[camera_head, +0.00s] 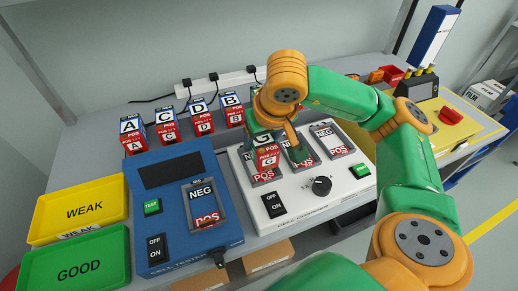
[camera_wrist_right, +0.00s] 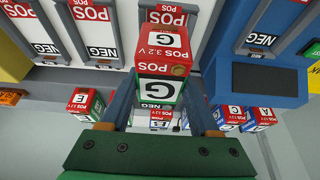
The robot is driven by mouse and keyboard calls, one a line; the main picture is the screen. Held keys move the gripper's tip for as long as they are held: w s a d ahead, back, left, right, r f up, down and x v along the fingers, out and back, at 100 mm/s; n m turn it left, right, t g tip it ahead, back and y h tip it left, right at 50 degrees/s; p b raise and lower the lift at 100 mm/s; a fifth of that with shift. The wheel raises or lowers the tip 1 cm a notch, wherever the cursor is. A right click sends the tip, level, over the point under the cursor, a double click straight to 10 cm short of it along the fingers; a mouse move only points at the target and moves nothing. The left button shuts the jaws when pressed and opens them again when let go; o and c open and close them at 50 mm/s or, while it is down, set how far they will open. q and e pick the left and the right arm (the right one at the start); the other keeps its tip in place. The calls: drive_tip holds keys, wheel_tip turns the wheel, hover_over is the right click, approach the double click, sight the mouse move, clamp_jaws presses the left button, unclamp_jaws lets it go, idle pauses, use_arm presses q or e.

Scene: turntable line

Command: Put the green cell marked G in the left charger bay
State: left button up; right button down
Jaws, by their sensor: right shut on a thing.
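The green cell marked G (camera_head: 267,157) is upright between the fingers of my right gripper (camera_head: 283,148), over the left bay of the white cell charger (camera_head: 285,208). The cell also shows in the right wrist view (camera_wrist_right: 162,70), with its red POS face and a white G label over green. My right gripper (camera_wrist_right: 160,115) is shut on it. I cannot tell whether the cell touches the bay floor. The other two bays look empty. My left gripper is out of view.
A blue cell tester (camera_head: 168,185) with an empty bay stands left of the charger. A yellow WEAK tray (camera_head: 70,196) and green GOOD tray (camera_head: 100,278) lie further left. Several cells, such as A (camera_head: 133,135), stand behind. A yellow box (camera_head: 440,128) is at right.

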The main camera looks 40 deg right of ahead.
drive_tip(key=x, duration=0.3)
drive_tip(key=shift+s+a+f+p, duration=0.2)
drive_tip(key=shift+f+p, duration=0.15)
drive_tip(key=shift+f, duration=0.15)
drive_tip(key=shift+f+b, duration=0.15)
drive_tip(key=shift+b, duration=0.15)
drive_tip(key=shift+c, duration=0.6)
unclamp_jaws()
drive_tip(key=shift+s, duration=0.1)
